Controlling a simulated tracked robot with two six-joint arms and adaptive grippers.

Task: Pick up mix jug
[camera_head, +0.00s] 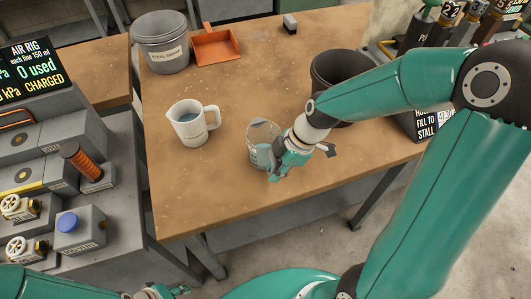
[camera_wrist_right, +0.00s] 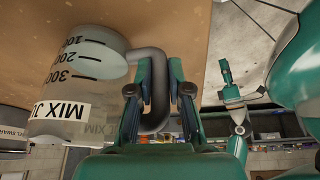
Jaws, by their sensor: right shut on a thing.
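The mix jug (camera_head: 260,148) is a clear, graduated jug near the front middle of the wooden table in the head view. In the right wrist view the mix jug (camera_wrist_right: 75,75) appears upside down at the left, with its label partly cut off. Its grey handle lies between the fingers of my right gripper (camera_wrist_right: 160,82), which is shut on it. In the head view my right gripper (camera_head: 279,163) is at the jug's right side. I cannot tell whether the jug touches the table. My left gripper (camera_head: 158,292) is only partly visible at the bottom edge.
A white jug with bluish liquid (camera_head: 193,123) stands left of the mix jug. A grey bucket (camera_head: 160,50) and orange dustpan (camera_head: 213,48) are at the back. A black bin (camera_head: 338,72) stands behind my right arm. The table's front left is clear.

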